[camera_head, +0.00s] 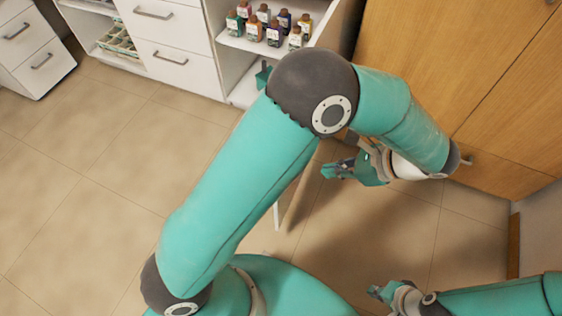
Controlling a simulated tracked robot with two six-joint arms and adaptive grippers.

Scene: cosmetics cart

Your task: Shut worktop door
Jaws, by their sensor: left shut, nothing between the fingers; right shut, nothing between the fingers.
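The worktop door (301,187) stands open, a brownish panel seen nearly edge-on, jutting from the white cabinet toward me. My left upper arm and elbow hide much of it. My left gripper (328,170) is shut and empty, pointing left just right of the door; I cannot tell whether it touches the door. My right gripper (374,291) is shut and empty at the bottom right, over the floor and well away from the door.
Several small bottles (274,34) stand on a shelf in the open cabinet. White drawers (172,40) are to its left. Tall wooden cupboard doors (440,40) close off the right side. The tiled floor (80,190) at left is clear.

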